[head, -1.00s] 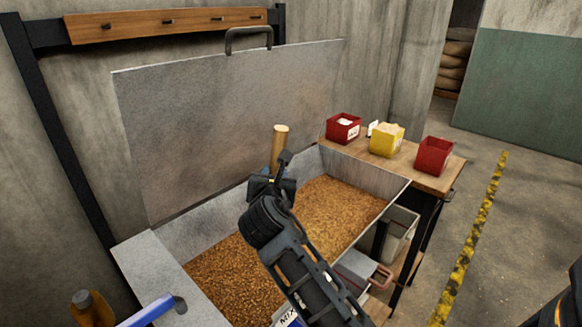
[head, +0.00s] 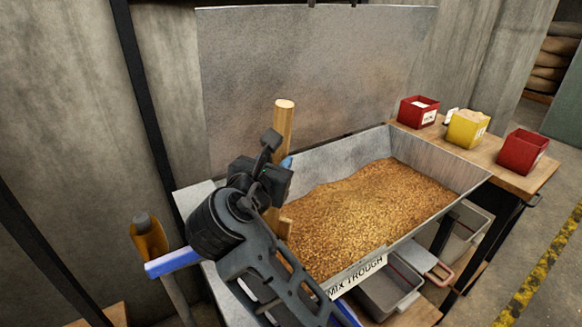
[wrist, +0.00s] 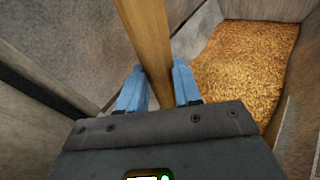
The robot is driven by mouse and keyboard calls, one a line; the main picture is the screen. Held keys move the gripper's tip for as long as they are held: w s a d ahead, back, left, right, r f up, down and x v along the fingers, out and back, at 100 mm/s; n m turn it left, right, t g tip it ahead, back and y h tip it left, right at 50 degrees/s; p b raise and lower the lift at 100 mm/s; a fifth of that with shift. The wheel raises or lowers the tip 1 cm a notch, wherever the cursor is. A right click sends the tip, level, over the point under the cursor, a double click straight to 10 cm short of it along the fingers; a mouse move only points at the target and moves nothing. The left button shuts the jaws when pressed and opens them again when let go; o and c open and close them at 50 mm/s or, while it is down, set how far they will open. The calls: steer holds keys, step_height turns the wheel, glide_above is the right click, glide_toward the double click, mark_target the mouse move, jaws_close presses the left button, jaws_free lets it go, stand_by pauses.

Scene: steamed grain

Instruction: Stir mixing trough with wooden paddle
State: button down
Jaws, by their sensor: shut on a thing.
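The metal mixing trough (head: 335,160) holds golden-brown grain (head: 385,200), which also shows at the right in the wrist view (wrist: 245,65). My gripper (head: 280,172) is at the trough's left end. It is shut on the wooden paddle (head: 284,125), whose light round shaft stands nearly upright and rises above the gripper. In the wrist view the shaft (wrist: 148,35) runs between my two blue fingers (wrist: 157,78). The paddle's lower part shows just below the gripper at the grain's left edge. I cannot tell how deep its end sits.
A raised metal lid (head: 310,75) stands behind the trough. Red bins (head: 522,152) and a yellow bin (head: 466,130) sit on a wooden side table (head: 490,160) at the right. Grey tubs (head: 388,292) are below. A brown-and-grey object (head: 150,240) stands at the left.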

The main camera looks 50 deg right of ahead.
steer(key=shift+w+a+b, duration=0.25)
steer(key=shift+a+b, duration=0.15)
steer(key=shift+a, duration=0.35)
step_height(320, 180, up, 22)
steer(key=d+p, duration=0.1)
steer(key=p, duration=0.6)
steer(key=shift+s+d+r, duration=0.25)
steer(key=shift+d, duration=0.05)
